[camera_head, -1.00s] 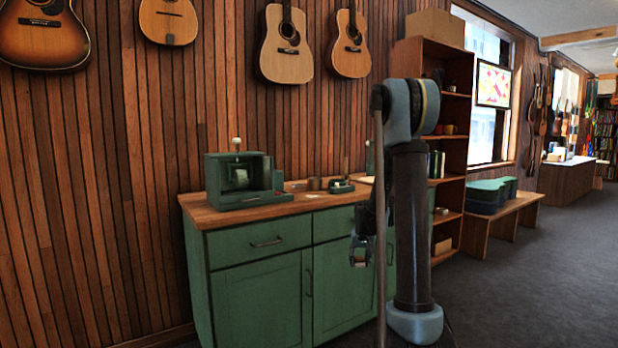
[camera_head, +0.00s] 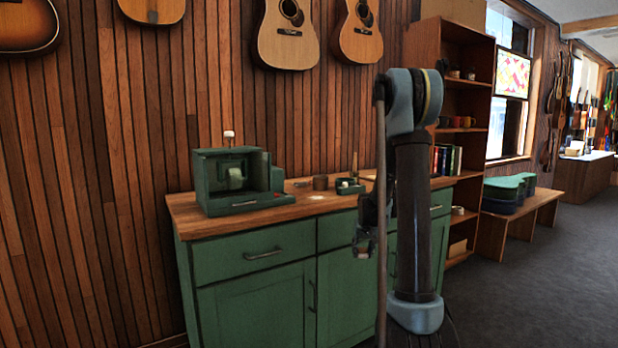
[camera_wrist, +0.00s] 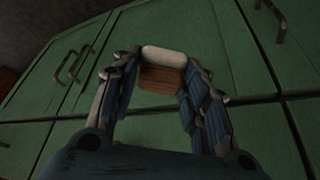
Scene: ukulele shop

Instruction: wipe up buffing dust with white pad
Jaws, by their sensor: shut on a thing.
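My gripper (camera_wrist: 162,85) is shut on a small block with a white face and a brown, wood-like part, which looks like the white pad (camera_wrist: 163,56). In the head view my gripper (camera_head: 362,242) hangs in front of the green cabinet, below the level of its wooden top. The pad is hard to make out there. A pale patch (camera_head: 317,197), perhaps the buffing dust, lies on the wooden counter (camera_head: 290,208), right of a green open-fronted machine (camera_head: 237,181) with a pale wheel inside. My arm hides the counter's right part.
A brown round tin (camera_head: 320,182) and a small green tray (camera_head: 349,187) stand toward the counter's back. The green cabinet (camera_head: 255,290) has drawers and doors with protruding handles. A wooden shelf unit (camera_head: 465,105) and a bench (camera_head: 525,210) stand right. Open floor lies at the right.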

